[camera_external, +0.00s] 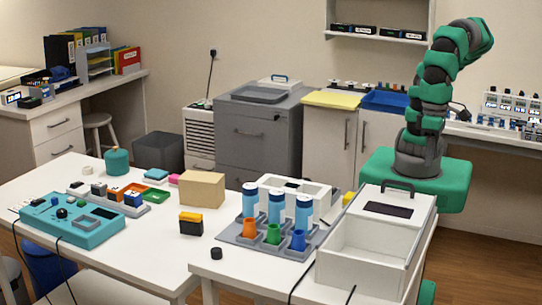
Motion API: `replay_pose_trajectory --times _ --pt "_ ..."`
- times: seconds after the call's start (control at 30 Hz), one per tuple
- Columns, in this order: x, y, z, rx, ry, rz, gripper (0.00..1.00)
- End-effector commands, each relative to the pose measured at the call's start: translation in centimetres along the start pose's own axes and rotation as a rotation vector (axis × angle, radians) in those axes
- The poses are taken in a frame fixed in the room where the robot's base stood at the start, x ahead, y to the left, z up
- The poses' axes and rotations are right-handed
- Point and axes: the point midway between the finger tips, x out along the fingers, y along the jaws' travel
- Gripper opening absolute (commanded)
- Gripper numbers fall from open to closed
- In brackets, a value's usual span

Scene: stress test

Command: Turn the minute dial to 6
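A teal box-shaped device (88,231) lies on the white table at the left. It carries a small black round knob (62,213), other small controls and a dark display (97,217). The knob may be the minute dial, but its markings and pointer are too small to read. My green and grey arm stands at the right, far from the device, and bends over at the top right. I cannot make out my gripper's fingers; they seem hidden behind the arm.
A grey rack with blue-capped bottles (275,206) and coloured cups stands mid-front. An open white box (365,250) is at the right. Cables hang at the front.

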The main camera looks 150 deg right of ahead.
Motion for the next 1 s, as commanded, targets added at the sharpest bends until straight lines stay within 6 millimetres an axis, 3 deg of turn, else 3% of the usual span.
replay_pose_trajectory --times 0.27,0.7,1.0 --pt "2.1 0.9 -0.7 -0.020 0.022 0.038 0.38" --pt "10.0 1.1 -0.8 -0.017 0.020 0.037 0.38" --pt "13.5 1.2 -0.9 -0.016 0.020 0.035 0.38"
